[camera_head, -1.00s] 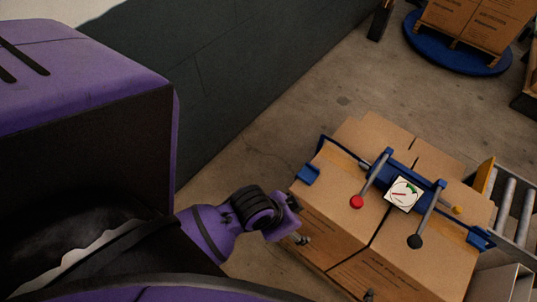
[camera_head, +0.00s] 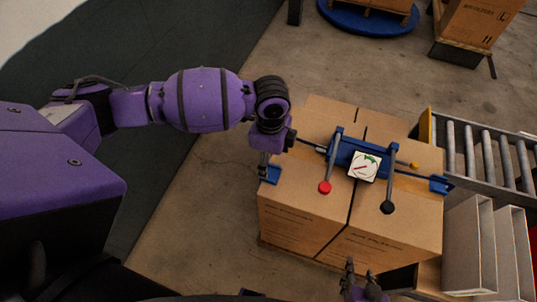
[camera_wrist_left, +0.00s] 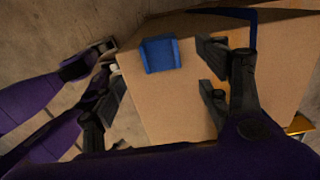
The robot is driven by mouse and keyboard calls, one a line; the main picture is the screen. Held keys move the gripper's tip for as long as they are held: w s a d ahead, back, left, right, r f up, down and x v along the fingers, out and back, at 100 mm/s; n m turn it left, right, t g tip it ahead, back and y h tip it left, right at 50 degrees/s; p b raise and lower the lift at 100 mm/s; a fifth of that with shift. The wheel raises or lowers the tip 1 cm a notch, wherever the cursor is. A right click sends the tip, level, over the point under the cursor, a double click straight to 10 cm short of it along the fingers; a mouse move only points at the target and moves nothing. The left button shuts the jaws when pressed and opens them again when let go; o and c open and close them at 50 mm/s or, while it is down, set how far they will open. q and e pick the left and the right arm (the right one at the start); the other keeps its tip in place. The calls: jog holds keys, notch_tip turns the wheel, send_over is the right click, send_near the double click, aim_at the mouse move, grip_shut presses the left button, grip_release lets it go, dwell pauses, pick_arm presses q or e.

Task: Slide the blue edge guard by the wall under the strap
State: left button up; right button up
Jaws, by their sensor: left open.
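The blue edge guard by the wall (camera_head: 270,174) sits at the left edge of the carton load (camera_head: 310,188). It also shows upper centre in the left wrist view (camera_wrist_left: 160,55), on the carton's top edge. My left gripper (camera_head: 265,165) is over that guard; its parted fingers (camera_wrist_left: 162,90) are empty, with the guard beyond and between them. The dark strap (camera_head: 312,147) runs left from the blue tensioner (camera_head: 362,160), beside the guard; its left end is partly hidden by my gripper. My right gripper (camera_head: 360,280) is at the bottom, fingers apart, empty.
The tensioner carries a red-knobbed lever (camera_head: 325,187), a black-knobbed lever (camera_head: 387,207) and a gauge (camera_head: 364,166). Another blue guard (camera_head: 440,184) is at the right edge. A roller conveyor (camera_head: 480,150) stands to the right.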

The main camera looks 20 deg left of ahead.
aim_at(274, 164)
pick_arm(q)
notch_tip(274, 164, down, 7)
jog(key=shift+f, duration=0.15)
pick_arm(e)
jog(key=shift+a+f, duration=0.1)
jog(key=shift+f, duration=0.1)
pick_arm(q)
jog(key=c, duration=1.2)
jog(key=shift+w+d+b, duration=0.1)
jog(key=shift+w+b, duration=0.45)
jog(key=shift+w, duration=0.85)
jog(key=shift+c, duration=0.2)
jog(key=shift+w, duration=0.65)
jog(key=shift+w+b, duration=0.35)
jog(key=shift+w, duration=0.65)
pick_arm(e)
jog(key=shift+s+f+g, duration=0.4)
jog(key=shift+s+f, duration=0.85)
jog(key=shift+s, duration=0.15)
jog(key=shift+w+d, duration=0.1)
jog(key=shift+d, duration=0.1)
